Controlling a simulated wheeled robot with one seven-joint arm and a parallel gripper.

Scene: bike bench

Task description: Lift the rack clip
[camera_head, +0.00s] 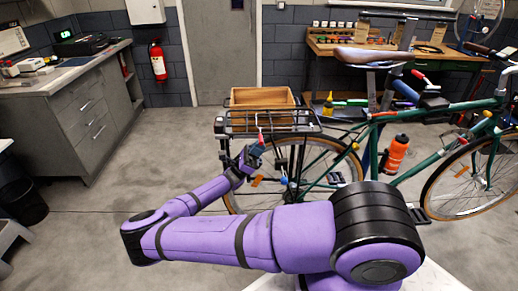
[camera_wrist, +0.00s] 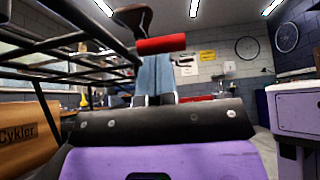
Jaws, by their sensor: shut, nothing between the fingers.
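The black rear rack (camera_head: 270,122) sits over the bike's back wheel, and its bars (camera_wrist: 60,62) cross the upper left of the wrist view. A red cylindrical grip, which looks like the rack clip's end (camera_wrist: 160,44), lies across just beyond my fingertips in the wrist view. It shows as a small red piece (camera_head: 261,137) in the head view. My gripper (camera_head: 257,148) is at the rack's near edge, pointing up. Its bluish fingers (camera_wrist: 154,78) are together and hold nothing. I cannot tell whether the tips touch the red grip.
A wooden crate (camera_head: 262,97) stands behind the rack. The green bike (camera_head: 400,110) with its brown saddle (camera_head: 371,56) extends to the right. A workbench (camera_head: 395,50) is at the back. A grey cabinet (camera_head: 85,120) is at left.

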